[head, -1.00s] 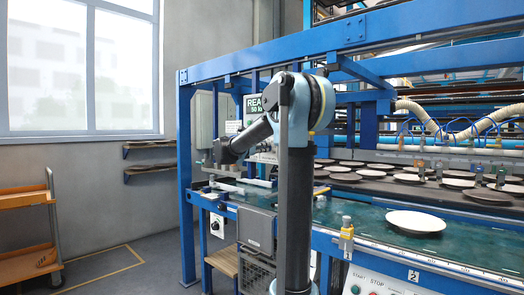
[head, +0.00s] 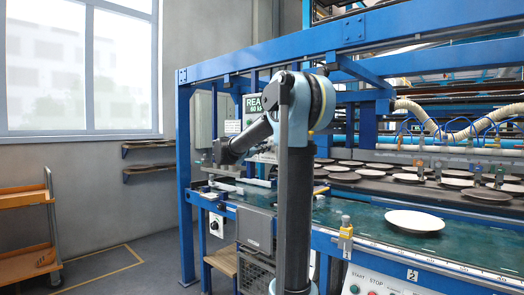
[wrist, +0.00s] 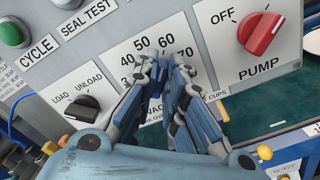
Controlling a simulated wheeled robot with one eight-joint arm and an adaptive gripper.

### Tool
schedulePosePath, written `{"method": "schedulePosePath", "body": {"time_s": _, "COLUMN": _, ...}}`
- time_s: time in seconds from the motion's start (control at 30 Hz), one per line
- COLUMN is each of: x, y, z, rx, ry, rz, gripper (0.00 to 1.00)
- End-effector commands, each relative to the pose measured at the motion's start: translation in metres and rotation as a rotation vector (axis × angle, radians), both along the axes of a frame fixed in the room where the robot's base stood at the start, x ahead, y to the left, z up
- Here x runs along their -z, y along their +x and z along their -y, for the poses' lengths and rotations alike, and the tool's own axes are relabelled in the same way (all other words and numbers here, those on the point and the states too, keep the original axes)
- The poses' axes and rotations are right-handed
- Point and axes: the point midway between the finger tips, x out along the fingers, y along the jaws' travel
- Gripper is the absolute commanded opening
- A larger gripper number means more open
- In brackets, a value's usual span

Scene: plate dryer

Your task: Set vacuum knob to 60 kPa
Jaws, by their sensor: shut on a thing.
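In the wrist view, my gripper (wrist: 169,64) is closed in over the middle of the vacuum dial (wrist: 142,42) on the grey control panel. The word under the dial is partly covered.
A red pump knob (wrist: 261,33) is on the right of the panel, and a black load/unload knob (wrist: 82,108) is at lower left. A green cycle button (wrist: 12,34) is at upper left. A plate (head: 414,221) lies on the green conveyor (head: 372,222).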

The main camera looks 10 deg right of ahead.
Motion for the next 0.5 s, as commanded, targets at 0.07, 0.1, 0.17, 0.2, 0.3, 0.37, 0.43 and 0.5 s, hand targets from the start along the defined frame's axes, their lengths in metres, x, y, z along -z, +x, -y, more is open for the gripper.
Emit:
{"method": "schedulePosePath", "body": {"time_s": 0.07, "x": 0.0, "y": 0.0007, "z": -0.0011, "rx": -0.003, "ry": 0.002, "rz": 0.002, "gripper": 0.0}}
{"method": "schedulePosePath", "body": {"time_s": 0.1, "x": 0.0, "y": 0.0007, "z": -0.0011, "rx": -0.003, "ry": 0.002, "rz": 0.002, "gripper": 0.0}}
{"method": "schedulePosePath", "body": {"time_s": 0.17, "x": 0.0, "y": 0.0007, "z": -0.0011, "rx": -0.003, "ry": 0.002, "rz": 0.002, "gripper": 0.0}}
{"method": "schedulePosePath", "body": {"time_s": 0.2, "x": 0.0, "y": 0.0007, "z": -0.0011, "rx": -0.003, "ry": 0.002, "rz": 0.002, "gripper": 0.0}}
{"method": "schedulePosePath", "body": {"time_s": 0.3, "x": 0.0001, "y": 0.0006, "z": -0.0011, "rx": -0.003, "ry": 0.001, "rz": 0.001, "gripper": 0.0}}
{"method": "schedulePosePath", "body": {"time_s": 0.37, "x": 0.0002, "y": 0.0006, "z": -0.001, "rx": -0.003, "ry": 0.001, "rz": 0.001, "gripper": 0.15}}
{"method": "schedulePosePath", "body": {"time_s": 0.43, "x": 0.0002, "y": 0.0004, "z": -0.0009, "rx": -0.003, "ry": 0.001, "rz": 0.001, "gripper": 0.31}}
{"method": "schedulePosePath", "body": {"time_s": 0.5, "x": 0.0001, "y": 0.0003, "z": -0.0007, "rx": -0.001, "ry": 0.001, "rz": 0.002, "gripper": 0.31}}
